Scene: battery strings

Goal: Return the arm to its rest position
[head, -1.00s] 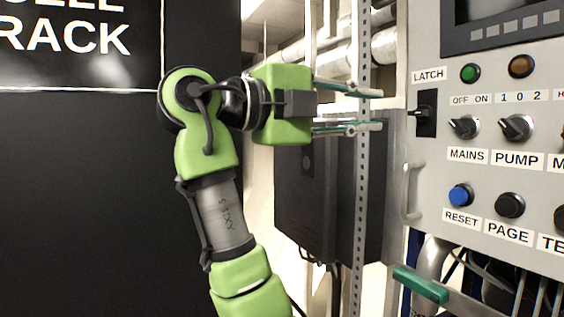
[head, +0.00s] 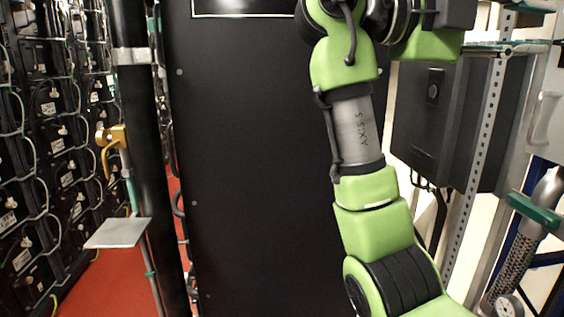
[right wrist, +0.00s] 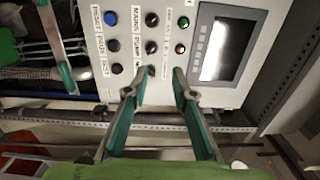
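My right arm (head: 357,128) rises in the lower right of the head view, with its green wrist at the top edge. My right gripper (head: 538,27) is partly cut off by the top edge, its fingers pointing right past the slotted post. In the right wrist view the two teal-lined fingers (right wrist: 160,76) stand apart with nothing between them. Beyond the tips is the grey control panel (right wrist: 122,75), with a dark knob (right wrist: 151,70) showing between them. Whether the tips touch anything is hard to tell, but they look apart from it. My left gripper is not in view.
A slotted metal post (head: 482,150) and a dark wall box (head: 455,120) stand behind the arm. A black cabinet (head: 250,150) fills the middle. Battery racks (head: 45,150) line the left above a red floor (head: 115,285).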

